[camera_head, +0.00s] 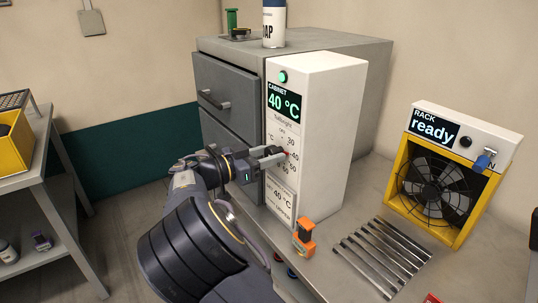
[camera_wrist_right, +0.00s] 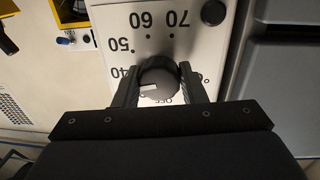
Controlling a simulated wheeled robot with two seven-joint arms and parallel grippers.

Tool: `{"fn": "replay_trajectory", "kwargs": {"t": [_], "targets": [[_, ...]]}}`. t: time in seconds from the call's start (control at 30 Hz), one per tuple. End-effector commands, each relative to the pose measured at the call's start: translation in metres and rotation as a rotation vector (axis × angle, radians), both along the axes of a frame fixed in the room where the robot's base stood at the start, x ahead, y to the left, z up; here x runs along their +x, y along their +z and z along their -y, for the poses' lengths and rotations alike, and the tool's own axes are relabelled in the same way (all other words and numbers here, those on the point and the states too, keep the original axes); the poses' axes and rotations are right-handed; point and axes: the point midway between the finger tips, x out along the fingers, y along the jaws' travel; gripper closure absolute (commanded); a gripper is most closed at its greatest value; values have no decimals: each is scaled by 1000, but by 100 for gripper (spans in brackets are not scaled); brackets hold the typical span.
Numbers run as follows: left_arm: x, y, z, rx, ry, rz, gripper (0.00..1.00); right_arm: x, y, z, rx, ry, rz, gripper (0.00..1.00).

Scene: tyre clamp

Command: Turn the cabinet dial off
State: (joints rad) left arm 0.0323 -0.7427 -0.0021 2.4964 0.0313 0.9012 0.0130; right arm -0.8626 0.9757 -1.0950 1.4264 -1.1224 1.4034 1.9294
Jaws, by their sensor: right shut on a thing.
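The white cabinet control panel (camera_head: 315,110) shows "CABINET 40 °C" on its display (camera_head: 284,102), with a green light (camera_head: 283,77) lit above. The black round dial (camera_wrist_right: 158,78) sits on the panel's printed scale. My right gripper (camera_head: 272,156) reaches the dial from the left in the head view and partly hides it. In the wrist view its two fingers stand on either side of the dial, shut on it. The dial's white mark points left in that view, a little below the 40. The "OFF" print is partly hidden by the dial and gripper. My left gripper is not in view.
A grey drawer cabinet (camera_head: 228,82) stands behind the panel. An orange object (camera_head: 304,236) lies at the panel's foot. Metal bars (camera_head: 382,255) lie on the bench to the right. A yellow fan rack (camera_head: 441,183) reading "ready" stands further right.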

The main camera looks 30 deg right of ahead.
Motion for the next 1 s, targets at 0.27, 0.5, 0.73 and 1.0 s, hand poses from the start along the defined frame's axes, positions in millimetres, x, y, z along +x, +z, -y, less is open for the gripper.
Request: {"fn": "replay_trajectory", "kwargs": {"t": [0.27, 0.5, 0.73, 1.0], "targets": [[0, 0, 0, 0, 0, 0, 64, -1, -1, 0, -9, -4, -125, 85], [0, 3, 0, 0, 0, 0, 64, -1, 0, 0, -24, -5, -331, 85], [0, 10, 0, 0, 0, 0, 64, -1, 1, 0, -42, -5, -551, 85], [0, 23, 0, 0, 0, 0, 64, -1, 1, 0, -62, -5, -808, 85]]}}
